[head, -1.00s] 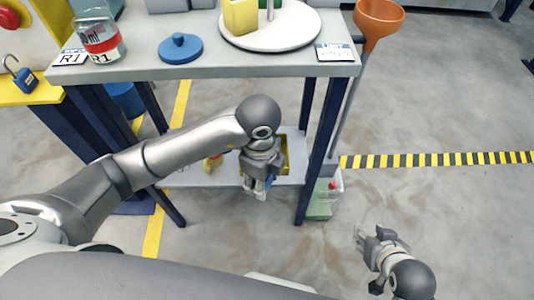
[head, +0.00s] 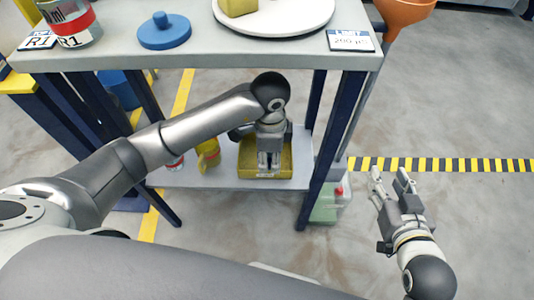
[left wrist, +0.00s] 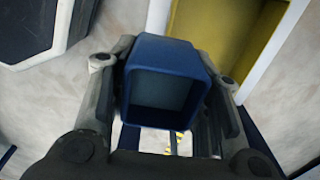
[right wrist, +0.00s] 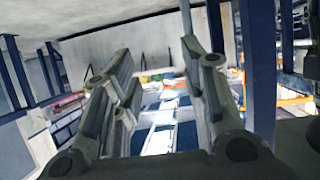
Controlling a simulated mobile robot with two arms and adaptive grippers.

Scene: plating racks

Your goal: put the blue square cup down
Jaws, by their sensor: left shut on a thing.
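The blue square cup (left wrist: 165,52) is between the two fingers of my left gripper (left wrist: 165,95) in the left wrist view, with its open mouth facing the camera. It looks empty. My left gripper (head: 268,170) is shut on it. In the head view this gripper is in front of a yellow tray (head: 288,160) on the lower shelf, and I cannot make out the cup there. The tray also shows at the upper right of the left wrist view (left wrist: 215,20). My right gripper (head: 390,178) is open and empty, out over the floor at the right.
The lower shelf (head: 215,180) also holds a yellow item (head: 208,153) left of the tray. The table top (head: 200,60) is above, with a blue lid (head: 165,35) and a white round plate (head: 285,18). A dark table leg (head: 322,170) stands right of the tray.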

